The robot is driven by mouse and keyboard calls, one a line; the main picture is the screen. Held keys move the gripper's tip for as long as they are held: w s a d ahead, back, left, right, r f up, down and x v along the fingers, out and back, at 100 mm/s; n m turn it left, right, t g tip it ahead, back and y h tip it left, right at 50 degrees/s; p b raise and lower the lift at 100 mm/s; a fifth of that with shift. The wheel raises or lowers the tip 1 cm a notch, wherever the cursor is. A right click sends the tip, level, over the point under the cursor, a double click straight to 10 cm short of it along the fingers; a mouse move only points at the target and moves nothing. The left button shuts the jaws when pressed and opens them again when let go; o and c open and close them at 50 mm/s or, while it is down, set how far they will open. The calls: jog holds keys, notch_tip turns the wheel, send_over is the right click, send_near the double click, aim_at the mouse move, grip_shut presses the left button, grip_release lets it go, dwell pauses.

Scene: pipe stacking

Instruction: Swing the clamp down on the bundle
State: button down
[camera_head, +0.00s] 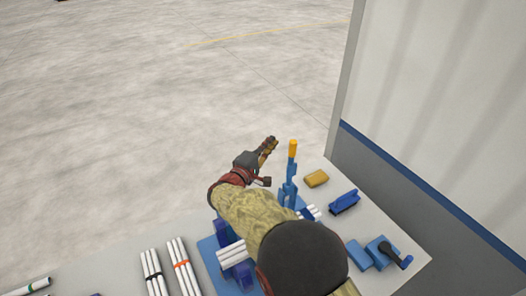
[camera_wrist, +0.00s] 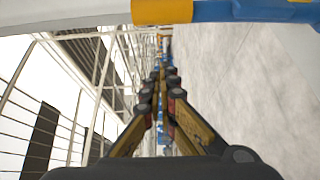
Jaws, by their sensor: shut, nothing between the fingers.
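The clamp (camera_head: 289,187) is blue with a yellow handle (camera_head: 292,149) and stands upright at the back of the blue cradle (camera_head: 222,229). A bundle of white pipes (camera_head: 231,254) lies in the cradle, partly hidden by my arm. My gripper (camera_head: 271,142) is shut and empty, to the left of the clamp handle and apart from it in the head view. In the wrist view, my gripper's fingers (camera_wrist: 160,77) are together. The yellow handle (camera_wrist: 160,11) and a blue bar of the clamp (camera_wrist: 235,11) cross the top edge there.
Two banded bundles of white pipes, one with a black band (camera_head: 153,273) and one with an orange band (camera_head: 180,265), lie left. A yellow block (camera_head: 316,178), a blue brush-like thing (camera_head: 344,202) and a blue vise (camera_head: 378,252) sit right. A wall (camera_head: 440,120) stands beyond.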

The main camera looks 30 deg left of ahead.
jog(key=d, duration=0.3)
jog(key=shift+w+d, duration=0.1)
jog(key=shift+d, duration=0.3)
jog(key=shift+d, duration=0.1)
